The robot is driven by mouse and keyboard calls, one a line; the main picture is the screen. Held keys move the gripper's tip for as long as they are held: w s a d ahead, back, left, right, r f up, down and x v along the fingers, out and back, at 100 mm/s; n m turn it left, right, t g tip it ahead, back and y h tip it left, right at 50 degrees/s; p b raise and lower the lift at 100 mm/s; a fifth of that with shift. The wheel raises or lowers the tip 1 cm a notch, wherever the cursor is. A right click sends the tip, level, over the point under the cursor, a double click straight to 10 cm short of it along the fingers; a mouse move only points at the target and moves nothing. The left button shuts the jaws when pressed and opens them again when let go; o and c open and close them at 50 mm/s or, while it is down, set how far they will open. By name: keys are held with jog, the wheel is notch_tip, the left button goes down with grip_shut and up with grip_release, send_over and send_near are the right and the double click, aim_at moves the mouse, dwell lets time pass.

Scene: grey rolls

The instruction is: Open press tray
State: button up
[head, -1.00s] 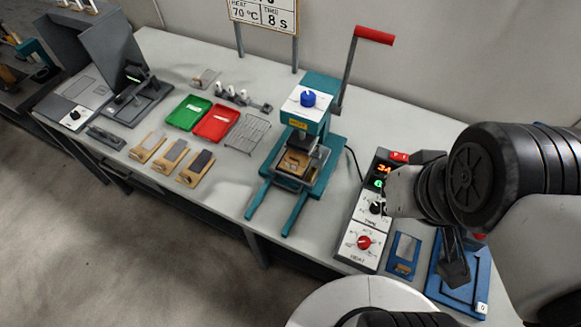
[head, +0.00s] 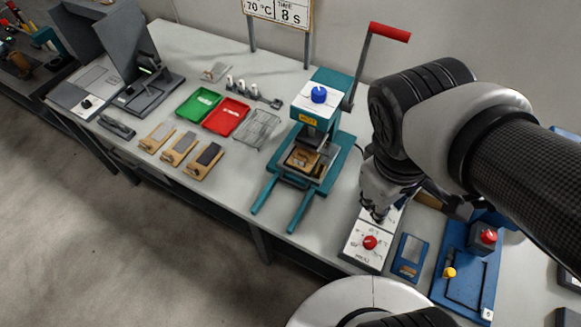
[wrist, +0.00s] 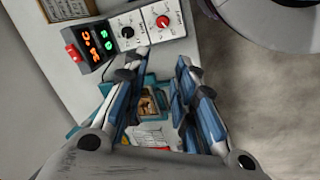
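The teal press (head: 318,130) stands at the middle of the bench with its red-handled lever (head: 389,32) raised. Its tray (head: 303,160) sits in the press bed and holds a brown piece. Two teal rails (head: 283,203) run forward from the press, and no tray lies over their front ends. My gripper (head: 376,212) is above the control box, to the right of the press and apart from it. In the wrist view, its fingers (wrist: 160,68) are spread with nothing held. The press tray (wrist: 150,105) shows beyond them, partly hidden.
The control box (head: 365,250) stands right of the press; its lit display (wrist: 95,42) shows in the wrist view. Green (head: 198,104) and red trays (head: 226,117), a wire rack (head: 259,129) and wooden blocks (head: 180,149) lie left. Bench space before the rack is clear.

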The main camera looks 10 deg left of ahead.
jog(key=w+a+f+n+h, duration=0.1)
jog(key=f+n, duration=0.1)
jog(key=n, duration=0.2)
jog(key=w+a+f+n+h, duration=0.1)
jog(key=a+f+n+h, duration=0.1)
jog(key=f+n, duration=0.1)
jog(key=w+a+f+n+h+b, duration=0.1)
jog(key=w+a+f+n+h, duration=0.1)
jog(key=n, duration=0.3)
jog(key=shift+w+f+g, duration=0.1)
jog(key=shift+f+g, duration=0.2)
jog(key=shift+f, duration=0.15)
jog(key=s+a+f+n+t+b, duration=0.1)
jog(key=a+f+n+t, duration=0.6)
jog(key=a+f+n, duration=0.6)
jog(key=s+a+f+n+t+b, duration=0.1)
jog(key=a+f+n+t, duration=0.7)
jog(key=n, duration=0.9)
jog(key=shift+g+y, duration=0.4)
jog(key=shift+g, duration=0.4)
jog(key=b+x, duration=0.1)
jog(key=x, duration=0.5)
jog(key=b+x, duration=0.1)
jog(key=x, duration=0.5)
jog(key=b+x, duration=0.2)
jog(key=x, duration=0.4)
jog(key=shift+s+d+f, duration=0.15)
jog(key=shift+d+f, duration=0.15)
jog(key=shift+d, duration=0.05)
jog(key=shift+c, duration=0.5)
